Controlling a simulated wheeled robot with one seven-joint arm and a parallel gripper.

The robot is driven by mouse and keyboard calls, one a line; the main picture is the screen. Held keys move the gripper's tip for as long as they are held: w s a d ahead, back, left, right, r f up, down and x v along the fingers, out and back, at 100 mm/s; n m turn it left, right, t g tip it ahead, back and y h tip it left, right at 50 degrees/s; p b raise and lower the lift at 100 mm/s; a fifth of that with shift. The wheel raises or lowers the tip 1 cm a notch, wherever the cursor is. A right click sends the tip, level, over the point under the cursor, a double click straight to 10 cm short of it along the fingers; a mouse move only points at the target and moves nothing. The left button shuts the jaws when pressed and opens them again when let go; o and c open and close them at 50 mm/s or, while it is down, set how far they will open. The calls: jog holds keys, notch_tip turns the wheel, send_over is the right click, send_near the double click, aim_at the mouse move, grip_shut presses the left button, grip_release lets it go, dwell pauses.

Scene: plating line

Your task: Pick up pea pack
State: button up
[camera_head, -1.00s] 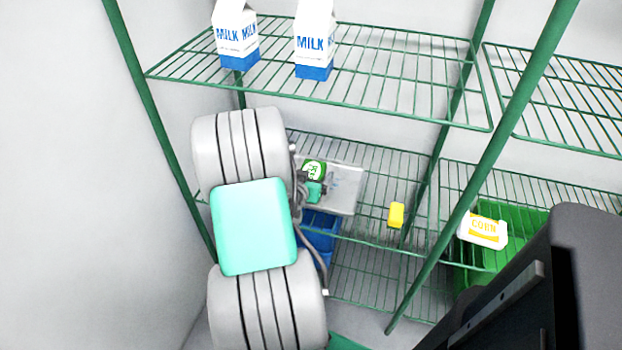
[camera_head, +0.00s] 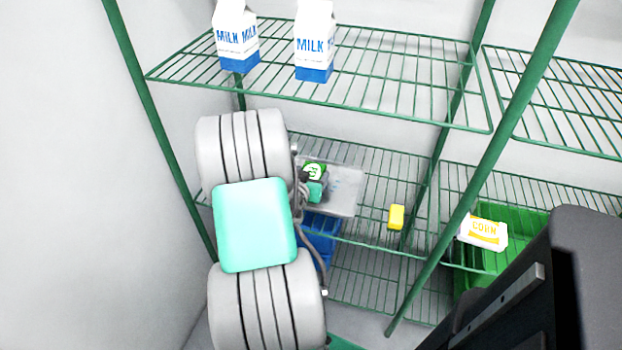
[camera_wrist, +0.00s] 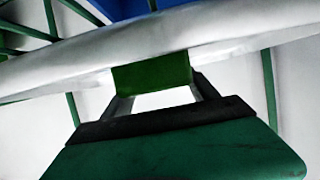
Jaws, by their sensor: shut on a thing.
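The pea pack (camera_head: 316,168) is green with a white label and shows small in the head view, at the left end of a pale tray (camera_head: 348,194) on the middle wire shelf. My gripper (camera_head: 308,181) is at the pack, partly hidden by my arm. In the wrist view, my gripper (camera_wrist: 152,82) has its two fingers on either side of a green piece of the pea pack (camera_wrist: 152,73) and is shut on it. I cannot tell whether the pack is lifted clear of the tray.
Two milk cartons (camera_head: 236,38) stand on the upper shelf (camera_head: 400,85). A yellow block (camera_head: 396,217) sits right of the tray. A blue crate (camera_head: 320,235) is below it. A corn pack (camera_head: 484,232) lies at a green crate (camera_head: 520,225). Green posts stand close around.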

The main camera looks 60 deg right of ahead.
jog(key=c, duration=0.7)
